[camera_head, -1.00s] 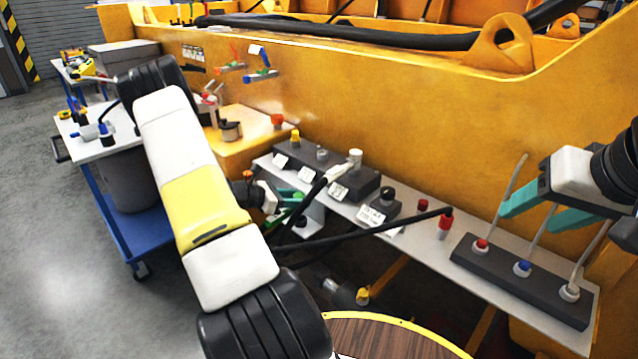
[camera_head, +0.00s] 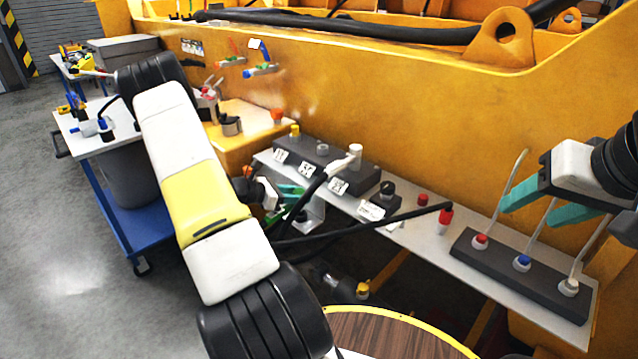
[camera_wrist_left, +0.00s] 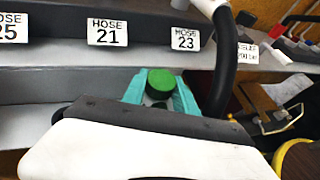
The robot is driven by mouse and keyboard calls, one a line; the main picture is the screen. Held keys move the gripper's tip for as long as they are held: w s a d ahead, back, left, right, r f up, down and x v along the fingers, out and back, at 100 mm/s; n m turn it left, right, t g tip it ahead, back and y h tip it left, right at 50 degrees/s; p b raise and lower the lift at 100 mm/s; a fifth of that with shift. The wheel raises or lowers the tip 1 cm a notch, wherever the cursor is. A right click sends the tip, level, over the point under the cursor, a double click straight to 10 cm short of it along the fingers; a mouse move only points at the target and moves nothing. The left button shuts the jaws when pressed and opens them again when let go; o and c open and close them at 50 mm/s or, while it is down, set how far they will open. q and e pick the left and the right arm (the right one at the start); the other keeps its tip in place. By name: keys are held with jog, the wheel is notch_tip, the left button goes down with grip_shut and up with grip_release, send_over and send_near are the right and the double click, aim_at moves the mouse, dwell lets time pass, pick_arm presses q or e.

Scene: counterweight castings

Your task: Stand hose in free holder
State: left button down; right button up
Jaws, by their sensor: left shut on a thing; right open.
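My left gripper (camera_head: 287,203) is beside the near edge of the shelf, partly behind my own arm. In the left wrist view its teal fingers (camera_wrist_left: 160,92) are shut on a green-capped piece (camera_wrist_left: 160,80), with the cap facing the camera. The hose below that cap is hidden. A dark holder block (camera_head: 338,165) on the shelf carries a yellow cap, a low grey piece and a white cap; I cannot tell which place is free. A black hose with a white end (camera_head: 342,163) leans over its front. My right gripper (camera_head: 548,205) is open and empty above the right of the shelf.
A second dark block (camera_head: 520,277) holds red, blue and white-ended hoses below my right gripper. Hose labels 25, 21 (camera_wrist_left: 107,31) and 23 face the wrist camera. A yellow wall rises behind.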

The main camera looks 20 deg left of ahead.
aim_at(285, 213)
pick_arm(q)
jog(key=shift+f, duration=1.75)
dwell(0.3)
jog(key=c, duration=0.9)
grip_release()
jog(key=v, duration=0.7)
jog(key=shift+s+a+r, duration=0.15)
jog(key=shift+s+a, duration=0.1)
jog(key=shift+s, duration=0.05)
